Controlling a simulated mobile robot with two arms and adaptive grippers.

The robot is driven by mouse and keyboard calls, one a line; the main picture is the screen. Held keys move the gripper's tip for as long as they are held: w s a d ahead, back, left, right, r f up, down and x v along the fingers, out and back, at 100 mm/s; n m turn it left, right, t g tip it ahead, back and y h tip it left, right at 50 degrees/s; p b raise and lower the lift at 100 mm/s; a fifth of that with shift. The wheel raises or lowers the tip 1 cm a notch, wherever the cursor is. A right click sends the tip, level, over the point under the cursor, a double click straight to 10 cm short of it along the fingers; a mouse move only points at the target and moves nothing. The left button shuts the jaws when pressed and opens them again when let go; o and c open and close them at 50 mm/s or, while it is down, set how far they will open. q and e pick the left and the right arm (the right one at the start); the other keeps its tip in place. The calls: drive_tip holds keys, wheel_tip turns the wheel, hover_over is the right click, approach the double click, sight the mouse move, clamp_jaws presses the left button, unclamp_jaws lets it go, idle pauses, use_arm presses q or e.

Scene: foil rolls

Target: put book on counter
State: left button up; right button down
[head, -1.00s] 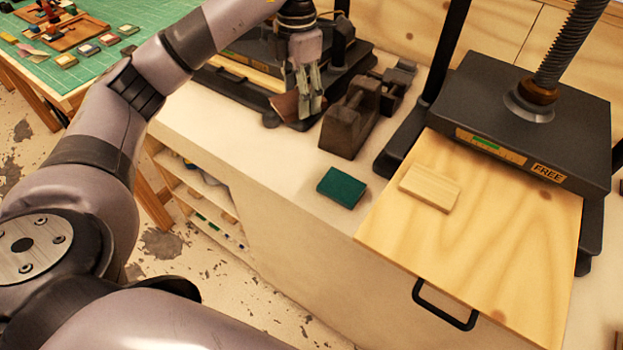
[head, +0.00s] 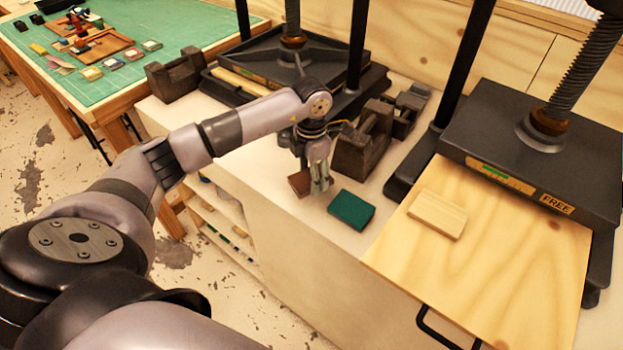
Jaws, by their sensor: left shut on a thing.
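My left gripper (head: 322,186) is shut on a small brown book (head: 300,183). It holds the book low over the pale counter (head: 262,185), near the front edge. I cannot tell whether the book touches the counter top. The fingers hide the book's right side. A dark green book (head: 351,210) lies flat on the counter, just to the right of the gripper. My right gripper is not in view.
A light wooden block (head: 437,214) lies on the pulled-out board (head: 500,255) of the right press (head: 535,150), labelled FREE. Dark weights (head: 363,145) stand behind the gripper. Another press (head: 290,65) is farther back. A green-topped table (head: 170,35) is at upper left.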

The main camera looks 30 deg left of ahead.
use_arm(q)
wheel_tip(320, 180, down, 3)
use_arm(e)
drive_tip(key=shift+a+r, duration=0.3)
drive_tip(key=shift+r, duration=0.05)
use_arm(q)
drive_tip(key=shift+f, duration=0.2)
drive_tip(key=o, duration=1.2)
drive_tip(key=shift+r, duration=0.1)
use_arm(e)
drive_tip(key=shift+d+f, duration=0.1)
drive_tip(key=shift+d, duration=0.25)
use_arm(q)
drive_tip(key=shift+r, duration=0.1)
